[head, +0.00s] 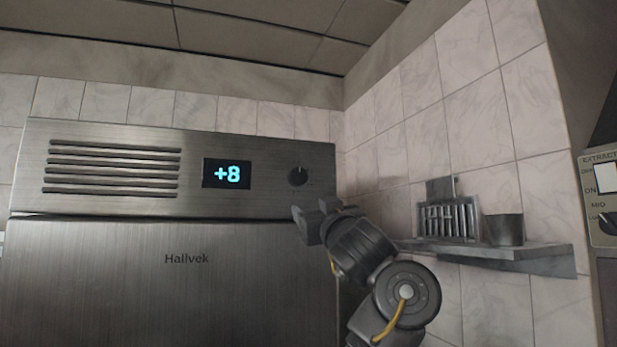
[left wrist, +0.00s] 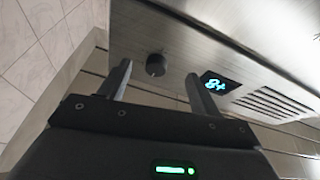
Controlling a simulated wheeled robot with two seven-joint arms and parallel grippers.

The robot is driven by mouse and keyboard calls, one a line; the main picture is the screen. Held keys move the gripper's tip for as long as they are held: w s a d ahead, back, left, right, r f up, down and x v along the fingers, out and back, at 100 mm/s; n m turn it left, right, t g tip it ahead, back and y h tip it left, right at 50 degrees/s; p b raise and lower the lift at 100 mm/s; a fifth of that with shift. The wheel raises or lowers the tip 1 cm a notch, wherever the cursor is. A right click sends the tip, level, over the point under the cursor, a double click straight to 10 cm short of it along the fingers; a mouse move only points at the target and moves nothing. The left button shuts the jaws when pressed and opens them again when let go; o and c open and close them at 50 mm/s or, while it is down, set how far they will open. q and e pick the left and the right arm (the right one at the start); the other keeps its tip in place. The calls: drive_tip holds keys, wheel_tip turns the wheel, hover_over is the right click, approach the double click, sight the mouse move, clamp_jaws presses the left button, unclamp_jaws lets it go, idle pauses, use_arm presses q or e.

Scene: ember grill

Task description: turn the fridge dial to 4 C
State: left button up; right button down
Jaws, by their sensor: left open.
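The steel fridge (head: 120,290) has a top panel with a small black round dial (head: 298,177) at its right end. My left gripper (head: 313,211) is just below the dial in the head view, open and empty. In the left wrist view the dial (left wrist: 156,64) appears between the open fingers (left wrist: 157,72), apart from both. The display (left wrist: 216,84) shows there tilted, beyond the right finger. My right gripper is in neither view.
A vent grille (head: 112,167) fills the panel's left part. A wall shelf (head: 520,252) at the right holds a metal rack (head: 447,221) and a dark pot (head: 505,229). A control box (head: 604,200) is at the right edge.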

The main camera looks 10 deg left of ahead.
sight(299, 178)
use_arm(q)
wheel_tip(299, 178, up, 4)
drive_tip(key=s+r+p, duration=0.1)
drive_tip(key=s, duration=0.1)
drive_tip(key=shift+n+y, duration=0.3)
drive_tip(key=p+x, duration=0.4)
drive_tip(key=x, duration=0.1)
drive_tip(key=p+x, duration=0.2)
drive_tip(key=x, duration=0.1)
drive_tip(key=shift+w+a+f+p, duration=0.15)
drive_tip(key=shift+w+f+p, duration=0.05)
drive_tip(key=shift+w+p, duration=0.2)
drive_tip(key=shift+w+a+r+p, duration=0.1)
drive_tip(key=shift+w+a+p, duration=0.15)
drive_tip(key=shift+w+p, duration=0.15)
drive_tip(key=shift+w, duration=0.2)
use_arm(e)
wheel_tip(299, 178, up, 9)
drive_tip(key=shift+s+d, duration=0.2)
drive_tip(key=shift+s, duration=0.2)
use_arm(q)
drive_tip(key=shift+a, duration=0.1)
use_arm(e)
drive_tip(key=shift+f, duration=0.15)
use_arm(q)
drive_tip(key=c, duration=1)
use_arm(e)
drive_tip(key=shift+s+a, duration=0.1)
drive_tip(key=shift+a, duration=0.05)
